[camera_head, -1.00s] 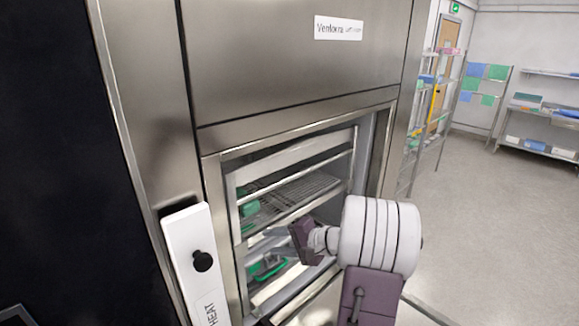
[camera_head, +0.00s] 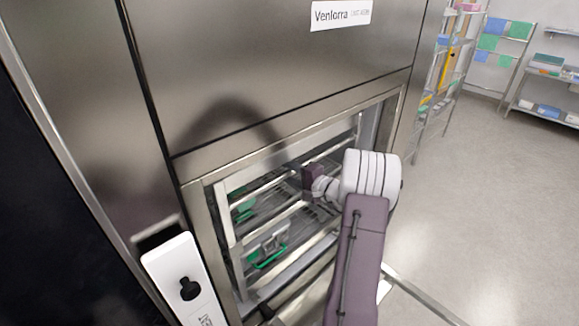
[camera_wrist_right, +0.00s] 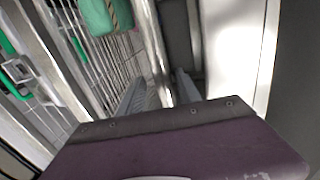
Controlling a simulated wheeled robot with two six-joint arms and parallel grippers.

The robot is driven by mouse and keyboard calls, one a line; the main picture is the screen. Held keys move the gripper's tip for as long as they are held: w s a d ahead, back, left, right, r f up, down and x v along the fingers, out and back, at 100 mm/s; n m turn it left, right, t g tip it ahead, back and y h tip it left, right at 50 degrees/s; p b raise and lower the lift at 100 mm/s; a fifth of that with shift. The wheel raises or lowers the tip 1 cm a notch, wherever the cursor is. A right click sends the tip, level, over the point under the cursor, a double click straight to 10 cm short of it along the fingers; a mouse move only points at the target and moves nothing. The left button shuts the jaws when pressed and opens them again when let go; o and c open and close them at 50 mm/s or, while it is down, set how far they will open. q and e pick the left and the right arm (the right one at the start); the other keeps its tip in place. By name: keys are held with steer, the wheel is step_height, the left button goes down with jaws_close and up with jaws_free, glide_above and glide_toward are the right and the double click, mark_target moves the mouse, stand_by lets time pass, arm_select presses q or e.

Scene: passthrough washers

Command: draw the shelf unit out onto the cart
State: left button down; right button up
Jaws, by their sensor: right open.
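The shelf unit (camera_head: 236,232) stands inside the washer's open chamber, with pale metal bars and wire shelves carrying green items. My right gripper (camera_wrist_right: 158,92) is open, its two fingers spread beside an upright bar of the unit in the wrist view. I cannot tell whether they touch it. In the head view my right arm reaches into the opening from the right and its purple wrist hides part of the unit. A metal-edged surface (camera_head: 420,295) at the lower right may be the cart; most of it is hidden or out of frame. My left gripper is not in view.
The steel washer front (camera_head: 270,70) surrounds the opening. A white panel with a black knob (camera_head: 190,289) is at the lower left. A tall rack (camera_head: 437,90) and wall shelves (camera_head: 548,95) stand at the back right. The grey floor (camera_head: 490,190) on the right is clear.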

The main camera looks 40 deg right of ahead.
steer(key=shift+w+a, duration=0.1)
steer(key=shift+w, duration=0.05)
steer(key=shift+s+a+r, duration=0.5)
steer(key=shift+s+a, duration=0.1)
steer(key=shift+a, duration=0.15)
steer(key=shift+s+a+r, duration=0.15)
steer(key=shift+a, duration=0.05)
steer(key=c, duration=0.4)
steer(key=shift+d, duration=0.1)
jaws_close()
steer(key=shift+d, duration=0.25)
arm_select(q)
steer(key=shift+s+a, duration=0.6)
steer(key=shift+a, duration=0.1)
